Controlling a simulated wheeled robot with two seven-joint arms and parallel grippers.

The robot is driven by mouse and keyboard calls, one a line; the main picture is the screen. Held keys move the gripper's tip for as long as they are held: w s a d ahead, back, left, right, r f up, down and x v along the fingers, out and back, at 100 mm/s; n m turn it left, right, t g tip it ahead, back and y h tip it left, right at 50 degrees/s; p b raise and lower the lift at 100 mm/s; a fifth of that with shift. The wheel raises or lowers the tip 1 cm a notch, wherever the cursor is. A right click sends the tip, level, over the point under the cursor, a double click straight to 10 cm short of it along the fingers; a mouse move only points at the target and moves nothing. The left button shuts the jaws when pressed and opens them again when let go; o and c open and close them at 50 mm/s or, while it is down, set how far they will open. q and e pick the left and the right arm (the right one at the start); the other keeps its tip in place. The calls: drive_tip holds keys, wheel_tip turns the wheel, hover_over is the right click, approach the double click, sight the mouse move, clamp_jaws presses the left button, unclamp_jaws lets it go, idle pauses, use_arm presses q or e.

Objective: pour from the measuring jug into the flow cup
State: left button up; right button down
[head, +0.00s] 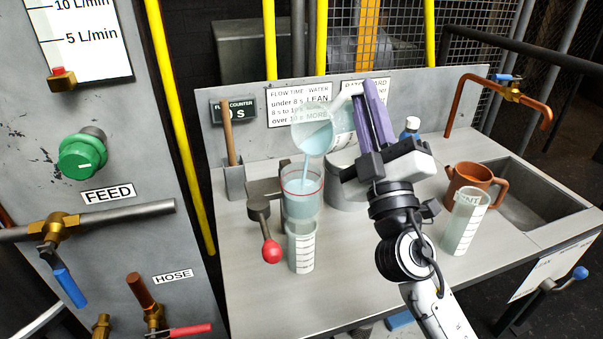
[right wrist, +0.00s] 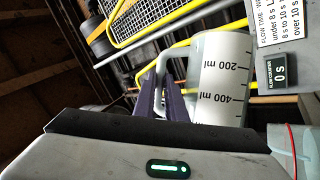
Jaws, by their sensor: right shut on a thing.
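The measuring jug (head: 318,133) is clear with a white graduated side and pale blue liquid. It is tilted over the flow cup (head: 303,204), and a thin stream falls from it into the cup. The flow cup is clear with a red line near its rim and holds blue liquid. My right gripper (head: 362,98) is shut on the jug's handle. In the right wrist view, the jug (right wrist: 222,75) stands beside the purple fingers (right wrist: 167,92), and the flow cup's edge (right wrist: 290,145) shows at lower right. My left gripper is not in view.
A brown mug (head: 470,181), another cylinder (head: 464,225) and a sink (head: 530,192) are at right. A flow counter (head: 233,110) is behind. The front bench is clear.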

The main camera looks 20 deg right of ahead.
drive_tip(key=shift+s+a+r, duration=0.15)
drive_tip(key=shift+a, duration=0.05)
idle(0.3)
drive_tip(key=shift+s+a+r+n+t+b, duration=0.1)
drive_tip(key=shift+a+n+t+b, duration=0.05)
drive_tip(key=shift+n+t+b, duration=0.3)
idle(0.4)
